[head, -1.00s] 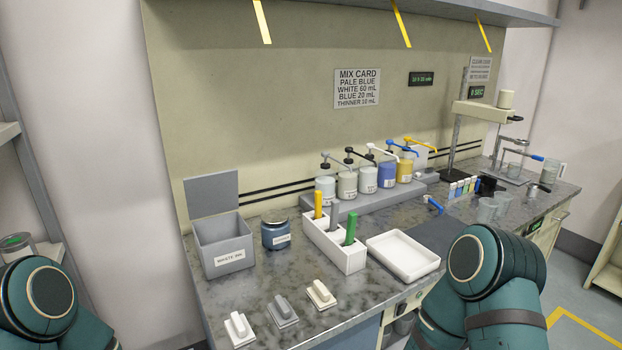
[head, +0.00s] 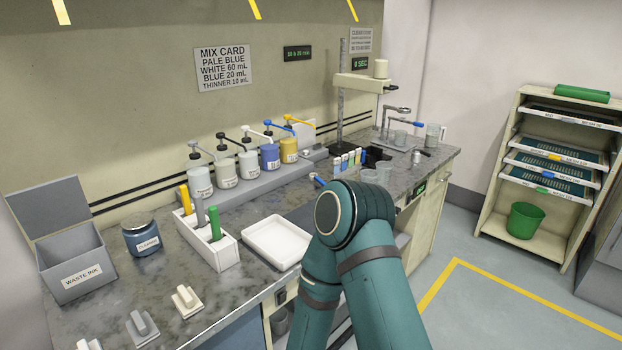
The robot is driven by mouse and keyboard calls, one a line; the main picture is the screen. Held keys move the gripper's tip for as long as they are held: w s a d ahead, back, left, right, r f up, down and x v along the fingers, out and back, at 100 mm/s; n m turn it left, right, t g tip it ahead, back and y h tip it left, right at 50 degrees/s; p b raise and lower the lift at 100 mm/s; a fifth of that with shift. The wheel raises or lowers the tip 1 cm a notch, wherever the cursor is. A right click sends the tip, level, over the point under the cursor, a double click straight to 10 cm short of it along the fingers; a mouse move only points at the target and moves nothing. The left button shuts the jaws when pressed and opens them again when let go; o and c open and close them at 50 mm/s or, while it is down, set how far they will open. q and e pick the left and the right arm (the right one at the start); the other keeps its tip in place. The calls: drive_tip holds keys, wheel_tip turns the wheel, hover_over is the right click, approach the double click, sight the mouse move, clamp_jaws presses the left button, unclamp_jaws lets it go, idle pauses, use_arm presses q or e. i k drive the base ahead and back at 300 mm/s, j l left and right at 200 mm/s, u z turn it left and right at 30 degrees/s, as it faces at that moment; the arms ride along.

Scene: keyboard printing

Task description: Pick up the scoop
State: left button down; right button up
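I cannot make out a clear scoop. A small blue-handled item (head: 318,179) lies on the counter just behind my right arm, partly hidden, and I cannot tell what it is. A white holder (head: 222,254) on the counter holds upright tools with yellow (head: 185,198), grey (head: 200,211) and green (head: 215,223) handles; their lower ends are hidden. My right arm covers part of the counter's front edge. Neither of my grippers shows in the head view.
A white tray (head: 275,243) sits beside the holder. A waste ink box (head: 80,265) and blue jar (head: 141,236) stand left. Pump bottles (head: 200,181) line the back. Handled blocks (head: 187,299) lie in front. A rack (head: 497,190) stands right, past open floor (head: 470,300).

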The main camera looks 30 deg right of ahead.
sight(314, 177)
drive_tip(key=l+u, duration=0.2)
drive_tip(key=l, duration=0.5)
drive_tip(key=l+u, duration=0.2)
drive_tip(key=l, duration=0.55)
drive_tip(key=l+u, duration=0.15)
drive_tip(key=l, duration=0.55)
drive_tip(key=k+l+u, duration=0.2)
drive_tip(key=l, duration=0.5)
drive_tip(key=i+l, duration=0.05)
